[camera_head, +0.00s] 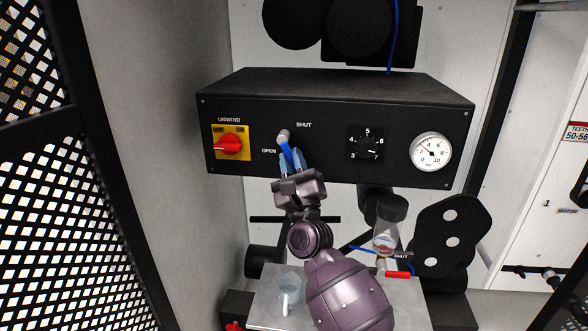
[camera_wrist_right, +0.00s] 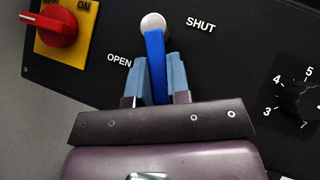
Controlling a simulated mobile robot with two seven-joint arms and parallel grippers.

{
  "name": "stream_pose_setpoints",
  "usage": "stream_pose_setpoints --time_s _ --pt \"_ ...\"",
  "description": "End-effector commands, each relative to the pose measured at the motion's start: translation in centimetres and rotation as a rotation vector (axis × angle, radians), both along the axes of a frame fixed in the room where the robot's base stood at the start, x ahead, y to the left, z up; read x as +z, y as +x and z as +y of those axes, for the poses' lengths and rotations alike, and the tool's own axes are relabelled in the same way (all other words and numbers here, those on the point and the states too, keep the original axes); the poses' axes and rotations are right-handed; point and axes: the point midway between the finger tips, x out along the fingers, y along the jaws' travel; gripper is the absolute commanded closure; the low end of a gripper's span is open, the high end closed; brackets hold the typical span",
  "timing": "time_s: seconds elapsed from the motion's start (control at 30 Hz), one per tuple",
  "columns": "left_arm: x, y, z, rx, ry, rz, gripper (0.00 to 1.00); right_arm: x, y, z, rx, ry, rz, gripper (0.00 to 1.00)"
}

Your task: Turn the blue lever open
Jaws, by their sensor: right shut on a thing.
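The blue lever (camera_head: 287,148) is on the front of the black control box, hanging from a pale round pivot (camera_head: 283,134). It points down and slightly right, with OPEN printed to the left of the pivot and SHUT to its upper right. In the right wrist view the blue lever (camera_wrist_right: 154,47) runs down from the pivot between the light-blue fingers. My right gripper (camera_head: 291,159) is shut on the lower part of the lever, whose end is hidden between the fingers. My left gripper is in neither view.
The control box (camera_head: 340,92) also carries a red switch (camera_head: 229,145) on a yellow plate, a numbered dial (camera_head: 366,146) and a pressure gauge (camera_head: 431,152). A black mesh panel (camera_head: 75,220) stands at left.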

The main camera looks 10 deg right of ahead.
Motion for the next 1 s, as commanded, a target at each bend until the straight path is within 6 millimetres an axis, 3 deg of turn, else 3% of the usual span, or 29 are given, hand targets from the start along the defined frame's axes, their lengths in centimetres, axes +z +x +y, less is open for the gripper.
stream_pose_setpoints --time_s 0.03,0.4,0.7,1.0 --pt "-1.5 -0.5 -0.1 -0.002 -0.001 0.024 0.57 -1.9 0.3 0.3 0.001 0.047 0.006 1.00" --pt "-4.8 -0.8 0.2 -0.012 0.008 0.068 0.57 -1.7 0.7 1.5 -0.001 0.317 -0.077 1.00" --pt "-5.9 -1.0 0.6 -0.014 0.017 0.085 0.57 -1.1 0.7 2.0 -0.001 0.428 -0.116 1.00" --pt "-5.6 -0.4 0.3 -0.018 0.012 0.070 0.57 -0.7 0.6 2.1 -0.002 0.455 -0.128 1.00"
